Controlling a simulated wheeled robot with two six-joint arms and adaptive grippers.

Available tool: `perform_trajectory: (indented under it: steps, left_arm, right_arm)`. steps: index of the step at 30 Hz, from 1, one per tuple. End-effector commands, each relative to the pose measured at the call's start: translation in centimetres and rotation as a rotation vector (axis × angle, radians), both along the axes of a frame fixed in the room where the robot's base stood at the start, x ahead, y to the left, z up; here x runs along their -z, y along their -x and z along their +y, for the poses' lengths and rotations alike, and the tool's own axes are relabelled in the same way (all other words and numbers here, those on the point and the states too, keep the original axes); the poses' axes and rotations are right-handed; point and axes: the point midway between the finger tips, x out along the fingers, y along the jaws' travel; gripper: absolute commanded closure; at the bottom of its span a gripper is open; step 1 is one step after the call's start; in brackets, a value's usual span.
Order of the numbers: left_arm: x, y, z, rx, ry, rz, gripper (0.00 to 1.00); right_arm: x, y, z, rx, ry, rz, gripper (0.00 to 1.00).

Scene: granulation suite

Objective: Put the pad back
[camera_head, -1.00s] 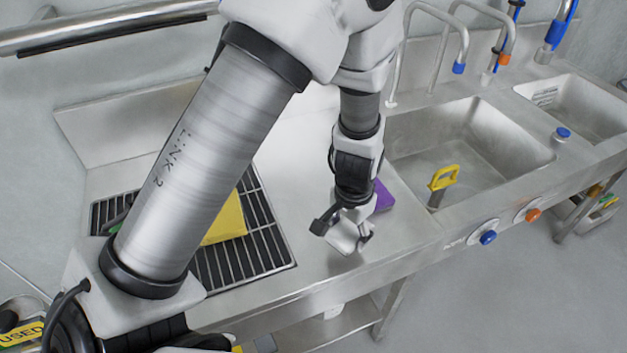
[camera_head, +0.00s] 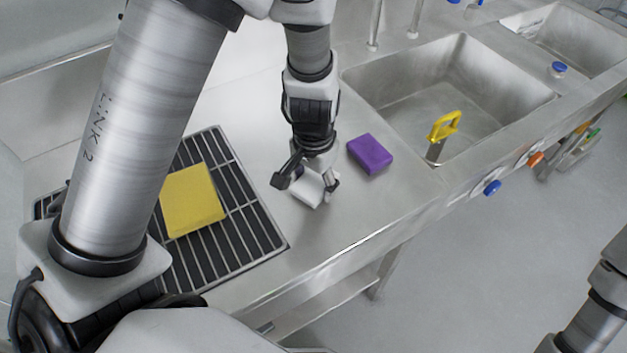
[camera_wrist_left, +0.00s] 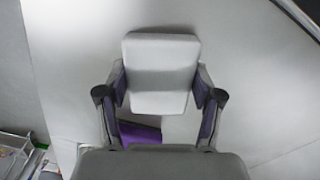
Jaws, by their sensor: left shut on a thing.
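My left gripper (camera_head: 306,188) is shut on a white pad (camera_head: 308,190) over the steel counter, between the drain grate and a purple pad. In the left wrist view the white pad (camera_wrist_left: 161,75) sits between both fingers. I cannot tell whether it touches the counter. The purple pad (camera_head: 370,154) lies flat on the counter to the right of the gripper, near the sink. It also shows partly in the left wrist view (camera_wrist_left: 140,133), behind the gripper body. A yellow pad (camera_head: 192,200) lies on the drain grate (camera_head: 245,232), close to my left arm. My right gripper is out of view.
A sink basin (camera_head: 405,95) is at the right, with a yellow-handled tool (camera_head: 444,127) standing in it. A second basin (camera_head: 575,40) lies beyond. Blue (camera_head: 491,188) and orange (camera_head: 535,159) knobs are on the front panel.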

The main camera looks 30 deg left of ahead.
Motion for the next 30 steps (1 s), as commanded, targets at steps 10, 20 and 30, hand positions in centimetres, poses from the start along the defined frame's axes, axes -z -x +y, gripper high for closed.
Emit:
perform_trajectory:
  steps: [10,20,30]
  left_arm:
    - [0.3,0.0,0.0,0.0,0.0,0.0,0.09]
    - [-1.9,-0.1,0.0,0.0,0.002,-0.004,0.09]
    - [-10.2,0.0,0.0,-0.001,0.001,-0.005,0.09]
  right_arm:
    - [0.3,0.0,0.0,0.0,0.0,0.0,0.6]
    - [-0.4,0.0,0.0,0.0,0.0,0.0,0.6]
    - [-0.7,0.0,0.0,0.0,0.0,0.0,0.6]
